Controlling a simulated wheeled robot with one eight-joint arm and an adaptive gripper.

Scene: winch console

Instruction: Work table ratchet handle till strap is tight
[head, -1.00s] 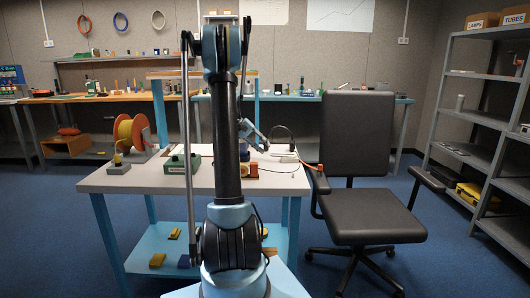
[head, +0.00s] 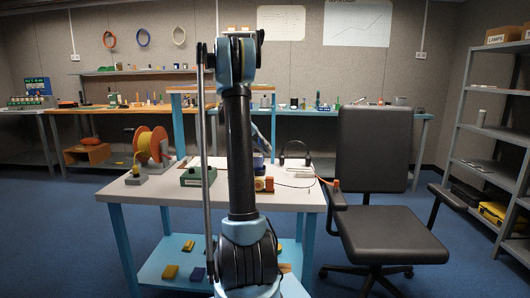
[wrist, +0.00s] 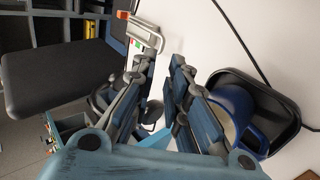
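A grey metal frame with an orange grip (wrist: 143,32) lies on the white table top, past my fingertips in the wrist view. It may be the ratchet handle; I cannot tell for sure. A small orange piece (head: 335,184) shows at the table's right edge in the head view. No strap can be made out clearly. My gripper (wrist: 162,62) has its two fingers apart with nothing between them, over the table near its edge. In the head view my own arm mostly hides the gripper.
A blue mug (wrist: 238,116) in a black tray (wrist: 275,95) is close beside my right finger. The table (head: 150,190) also holds a green box (head: 197,177), an orange reel (head: 152,146), a red-yellow block (head: 264,184) and dark cables. A black chair (head: 375,150) stands against its right side.

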